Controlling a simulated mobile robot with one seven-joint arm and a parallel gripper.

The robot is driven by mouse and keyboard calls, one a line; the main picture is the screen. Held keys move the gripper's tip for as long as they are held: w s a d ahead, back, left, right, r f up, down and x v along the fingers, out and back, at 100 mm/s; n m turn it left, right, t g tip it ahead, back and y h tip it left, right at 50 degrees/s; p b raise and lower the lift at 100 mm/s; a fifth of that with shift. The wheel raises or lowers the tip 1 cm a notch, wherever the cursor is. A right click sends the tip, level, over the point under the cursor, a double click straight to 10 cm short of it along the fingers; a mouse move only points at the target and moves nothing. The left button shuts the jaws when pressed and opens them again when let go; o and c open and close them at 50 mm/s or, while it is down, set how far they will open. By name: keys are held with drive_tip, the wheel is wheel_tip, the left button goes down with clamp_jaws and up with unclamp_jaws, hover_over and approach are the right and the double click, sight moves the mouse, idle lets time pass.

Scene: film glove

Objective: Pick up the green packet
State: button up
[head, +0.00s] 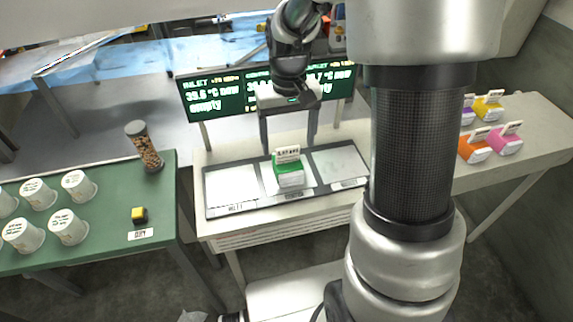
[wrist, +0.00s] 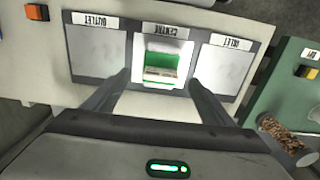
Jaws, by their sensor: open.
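The green packet (head: 289,174) stands on the centre plate of a three-plate tray (head: 237,205) on the middle table. It has a green body and a white top with a small label standing up from it. In the wrist view the green packet (wrist: 163,66) lies on the plate marked CENTRE, beyond and between my fingertips. My gripper (head: 288,110) is above and behind the packet in the head view, apart from it. My gripper (wrist: 158,85) is open and empty in the wrist view. The other two plates are bare.
The green table (head: 105,215) at left holds several white cups, a jar (head: 145,148) and a yellow-black block (head: 139,215). Coloured packets, including a pink one (head: 505,141), stand on the right table.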

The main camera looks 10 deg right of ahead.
sight(288, 162)
wheel_tip(288, 162, down, 8)
drive_tip(key=shift+a+r+b, duration=0.1)
drive_tip(key=shift+b, duration=0.3)
